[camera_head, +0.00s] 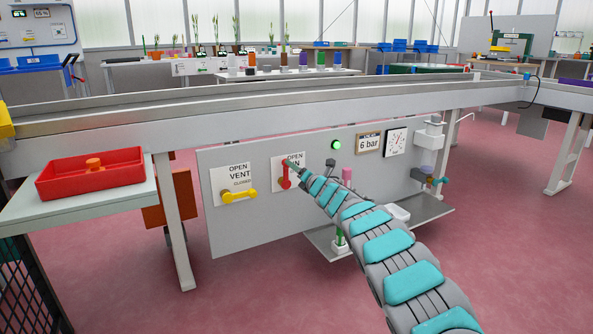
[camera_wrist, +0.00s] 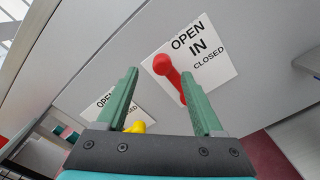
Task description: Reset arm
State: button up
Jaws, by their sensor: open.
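My arm reaches up from the lower right of the head view to the grey panel (camera_head: 255,225). My gripper (camera_wrist: 160,74) is open in the wrist view, with two green fingers spread apart. The red lever (camera_wrist: 174,80) of the "OPEN IN CLOSED" plate shows between and beyond the fingers, nearer the right one. I cannot tell whether a finger touches it. In the head view the red lever (camera_head: 286,180) points down, partly hidden by the arm's end. The yellow lever (camera_head: 238,196) of the "OPEN VENT CLOSED" plate lies sideways; it also shows in the wrist view (camera_wrist: 136,127).
A green lamp (camera_head: 336,145), a "6 bar" sign (camera_head: 369,142) and a dial gauge (camera_head: 396,142) are on the panel's right. A low shelf (camera_head: 430,212) juts out below. A red tray (camera_head: 92,172) stands on the left table. A long beam (camera_head: 240,118) runs above the panel.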

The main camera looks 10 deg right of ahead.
dwell(0.3)
